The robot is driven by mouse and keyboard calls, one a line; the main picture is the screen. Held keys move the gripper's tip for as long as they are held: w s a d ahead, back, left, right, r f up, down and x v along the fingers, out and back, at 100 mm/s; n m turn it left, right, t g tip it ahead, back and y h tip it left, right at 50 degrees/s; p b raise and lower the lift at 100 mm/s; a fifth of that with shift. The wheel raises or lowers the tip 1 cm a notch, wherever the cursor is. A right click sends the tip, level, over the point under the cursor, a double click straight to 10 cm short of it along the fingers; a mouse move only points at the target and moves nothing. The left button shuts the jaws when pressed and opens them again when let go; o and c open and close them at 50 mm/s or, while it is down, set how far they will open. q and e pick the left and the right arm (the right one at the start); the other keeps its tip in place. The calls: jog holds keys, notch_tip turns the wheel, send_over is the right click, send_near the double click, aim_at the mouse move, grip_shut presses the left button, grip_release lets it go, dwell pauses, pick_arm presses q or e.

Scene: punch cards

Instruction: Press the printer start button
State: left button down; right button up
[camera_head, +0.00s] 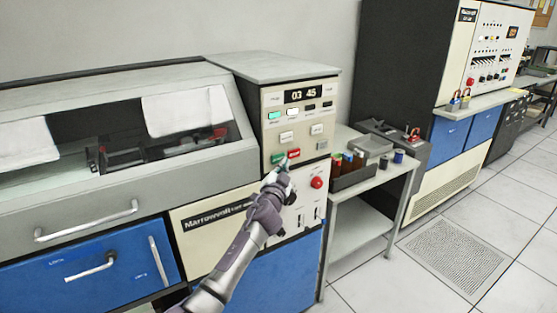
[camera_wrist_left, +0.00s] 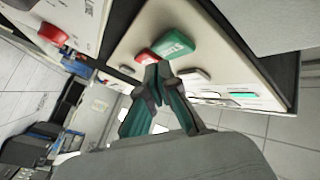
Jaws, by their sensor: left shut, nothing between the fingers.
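The printer's control panel (camera_head: 300,115) carries a green button (camera_head: 278,158) and a red button (camera_head: 294,153) side by side. In the left wrist view the green button (camera_wrist_left: 175,46), with white lettering that looks like START, is just beyond my fingertips, and the red button (camera_wrist_left: 147,56) is beside it. My left gripper (camera_head: 283,166) is shut and empty, its tips just below these two buttons. It also shows in the left wrist view (camera_wrist_left: 158,70), partly overlapping the gap by the buttons. I cannot tell whether the tips touch the panel. My right gripper is not in view.
A red round knob (camera_head: 317,183) is below and right of the buttons. Smaller buttons and a display (camera_head: 304,95) reading 03 45 sit above. A side table (camera_head: 345,205) with a tray of coloured cylinders (camera_head: 352,175) stands to the right. Tiled floor is clear at right.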

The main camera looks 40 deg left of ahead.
pick_arm(q)
jog(key=d, duration=0.1)
jog(key=s+d, duration=0.1)
jog(key=d, duration=0.1)
jog(key=s+d, duration=0.1)
jog(key=shift+d, duration=0.35)
dwell(0.7)
